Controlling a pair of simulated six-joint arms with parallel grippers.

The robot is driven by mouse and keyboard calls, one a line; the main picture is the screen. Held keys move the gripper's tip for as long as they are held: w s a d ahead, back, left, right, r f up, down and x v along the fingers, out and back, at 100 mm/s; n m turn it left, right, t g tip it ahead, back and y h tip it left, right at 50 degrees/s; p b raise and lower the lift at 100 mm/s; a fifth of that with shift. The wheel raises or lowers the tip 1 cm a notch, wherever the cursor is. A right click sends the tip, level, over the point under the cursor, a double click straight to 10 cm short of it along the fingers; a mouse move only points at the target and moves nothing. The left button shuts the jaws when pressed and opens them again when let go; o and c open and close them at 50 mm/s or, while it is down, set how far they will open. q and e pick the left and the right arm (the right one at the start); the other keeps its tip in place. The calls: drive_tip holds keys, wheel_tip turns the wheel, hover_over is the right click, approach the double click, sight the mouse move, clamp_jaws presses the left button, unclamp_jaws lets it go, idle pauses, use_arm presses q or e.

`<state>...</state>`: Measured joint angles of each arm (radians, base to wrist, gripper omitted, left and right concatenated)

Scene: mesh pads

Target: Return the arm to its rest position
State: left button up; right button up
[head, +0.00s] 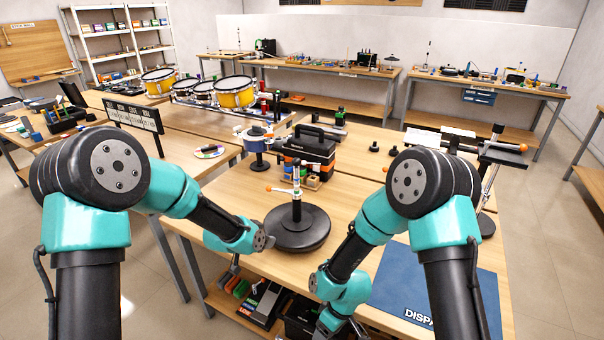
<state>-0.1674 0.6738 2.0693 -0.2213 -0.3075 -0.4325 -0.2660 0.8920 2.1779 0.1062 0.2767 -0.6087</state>
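Both of my arms reach in from the bottom of the head view. My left arm bends over at its upper joint and ends in a dark wrist joint near the front edge of the wooden table (345,205). My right arm folds down and inward to a teal wrist link at the bottom centre, in front of the table edge. No fingertips of either gripper show, and neither arm is seen holding anything.
A round black base with a post (297,230) stands between my arms. A black and orange toolbox (308,150) is behind it. A blue mat (440,290) lies partly behind my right arm. Drums (236,93) are further back. A shelf with bins (250,300) is below.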

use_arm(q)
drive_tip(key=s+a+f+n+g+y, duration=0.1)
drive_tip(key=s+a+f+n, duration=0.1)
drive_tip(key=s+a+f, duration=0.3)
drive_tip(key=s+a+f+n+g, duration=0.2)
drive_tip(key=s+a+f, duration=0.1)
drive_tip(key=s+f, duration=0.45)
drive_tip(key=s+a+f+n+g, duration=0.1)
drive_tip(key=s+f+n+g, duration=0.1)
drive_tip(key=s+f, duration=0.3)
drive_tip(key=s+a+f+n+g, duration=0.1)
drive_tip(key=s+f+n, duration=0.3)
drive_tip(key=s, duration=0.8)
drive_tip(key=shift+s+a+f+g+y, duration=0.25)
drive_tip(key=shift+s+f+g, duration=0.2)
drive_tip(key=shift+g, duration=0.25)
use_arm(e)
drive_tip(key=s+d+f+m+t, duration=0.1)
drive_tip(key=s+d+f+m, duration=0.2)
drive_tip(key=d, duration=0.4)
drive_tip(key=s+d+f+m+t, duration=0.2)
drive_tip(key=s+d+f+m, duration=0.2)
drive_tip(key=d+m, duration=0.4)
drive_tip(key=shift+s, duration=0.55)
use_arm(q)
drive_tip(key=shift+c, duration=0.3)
